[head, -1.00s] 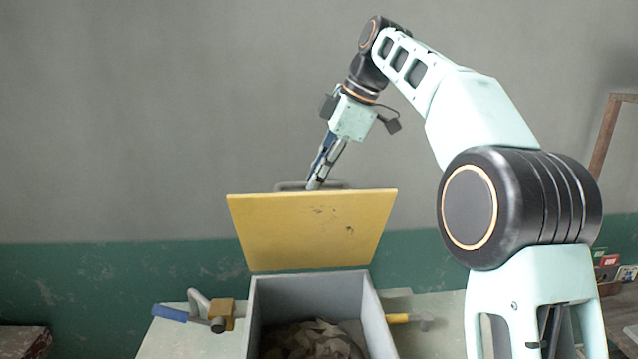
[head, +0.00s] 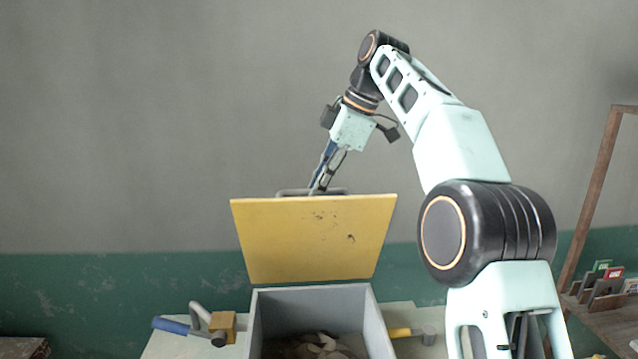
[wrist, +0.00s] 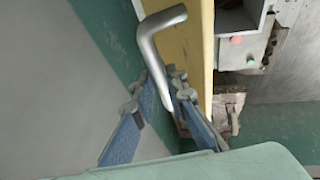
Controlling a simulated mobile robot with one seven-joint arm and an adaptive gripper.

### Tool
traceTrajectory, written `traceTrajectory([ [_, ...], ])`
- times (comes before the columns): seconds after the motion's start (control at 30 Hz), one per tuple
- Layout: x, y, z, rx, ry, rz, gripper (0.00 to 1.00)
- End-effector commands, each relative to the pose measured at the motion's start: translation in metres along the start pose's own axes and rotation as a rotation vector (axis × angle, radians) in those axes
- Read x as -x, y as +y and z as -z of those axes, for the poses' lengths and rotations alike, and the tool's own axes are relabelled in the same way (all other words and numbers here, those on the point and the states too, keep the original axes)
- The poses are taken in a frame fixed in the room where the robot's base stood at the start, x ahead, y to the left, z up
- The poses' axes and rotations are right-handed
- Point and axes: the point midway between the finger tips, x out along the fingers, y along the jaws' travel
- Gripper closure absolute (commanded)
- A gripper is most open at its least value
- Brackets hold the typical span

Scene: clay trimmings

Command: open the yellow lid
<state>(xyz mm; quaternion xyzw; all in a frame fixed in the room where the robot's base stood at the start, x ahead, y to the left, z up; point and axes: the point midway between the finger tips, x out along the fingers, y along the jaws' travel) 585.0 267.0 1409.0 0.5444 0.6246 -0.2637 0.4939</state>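The yellow lid (head: 312,237) is raised and stands steeply up at the back of the grey box (head: 374,325), whose top is uncovered. Its grey bar handle (head: 290,192) is at the lid's top edge, on the far side. My gripper (head: 318,189) is at this handle, reaching down from above. In the wrist view, the handle (wrist: 154,55) runs between the two fingers of my gripper (wrist: 159,80), which are spread a little around it. The lid's yellow edge (wrist: 199,45) is beside the right finger. Any contact with the handle is hard to tell.
Crumpled brown scraps (head: 318,346) lie in the box. A blue-handled tool (head: 172,326) and a wooden block (head: 223,324) are left of it, a yellow-handled tool (head: 402,332) right. A wall (head: 150,120) stands behind. A wooden rack (head: 590,210) is at the far right.

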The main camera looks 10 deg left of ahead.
Motion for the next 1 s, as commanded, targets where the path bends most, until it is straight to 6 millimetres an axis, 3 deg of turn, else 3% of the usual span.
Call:
traceTrajectory([
  [0.03,-0.009,-0.001,-0.006,-0.008,-0.006,0.014,0.82],
  [0.13,-0.007,0.000,-0.005,-0.007,-0.004,0.011,0.71],
  [0.73,-0.002,0.000,-0.001,-0.002,0.002,0.005,0.71],
  [1.0,0.011,0.003,-0.001,-0.002,0.003,0.004,0.71],
])
